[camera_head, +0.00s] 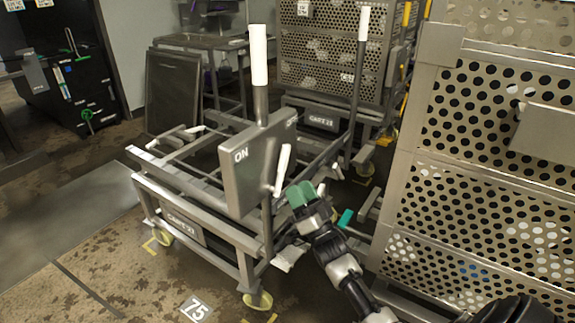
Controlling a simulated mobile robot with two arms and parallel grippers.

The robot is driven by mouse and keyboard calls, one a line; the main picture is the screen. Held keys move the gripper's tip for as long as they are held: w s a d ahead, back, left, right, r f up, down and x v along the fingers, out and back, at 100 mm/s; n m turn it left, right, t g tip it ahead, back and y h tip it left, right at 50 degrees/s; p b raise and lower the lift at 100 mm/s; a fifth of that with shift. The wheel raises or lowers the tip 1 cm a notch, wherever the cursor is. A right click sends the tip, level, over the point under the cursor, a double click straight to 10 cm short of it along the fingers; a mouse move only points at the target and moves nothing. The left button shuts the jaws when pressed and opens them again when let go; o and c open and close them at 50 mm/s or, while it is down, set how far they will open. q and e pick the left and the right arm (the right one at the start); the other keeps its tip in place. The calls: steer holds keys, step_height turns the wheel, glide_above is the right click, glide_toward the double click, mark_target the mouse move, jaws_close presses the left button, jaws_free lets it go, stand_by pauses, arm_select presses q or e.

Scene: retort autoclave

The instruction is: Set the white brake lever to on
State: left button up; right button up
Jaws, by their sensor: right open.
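The white brake lever (283,169) is a short white handle on a grey plate (248,172) at the cart's near upright. The plate reads ON at its left and has a partly legible label at its upper right, seemingly OFF. The lever stands nearly upright, its top leaning slightly right, toward that right-hand label. My right gripper (302,194), with green fingertips, is open just right of and below the lever. It holds nothing; whether it touches the lever cannot be told. My left gripper is not in view.
The plate belongs to a low metal cart (185,222) with white-gripped push posts (259,55). A tall perforated metal basket (490,165) stands close on the right. Another loaded cart (322,123) stands behind. Brown floor is open at the lower left.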

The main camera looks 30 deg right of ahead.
mark_target(286, 164)
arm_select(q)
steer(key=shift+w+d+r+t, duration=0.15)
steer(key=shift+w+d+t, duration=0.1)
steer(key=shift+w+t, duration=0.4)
arm_select(e)
steer(key=x, duration=0.7)
steer(key=shift+w, duration=0.1)
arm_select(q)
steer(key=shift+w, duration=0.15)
arm_select(e)
jaws_close()
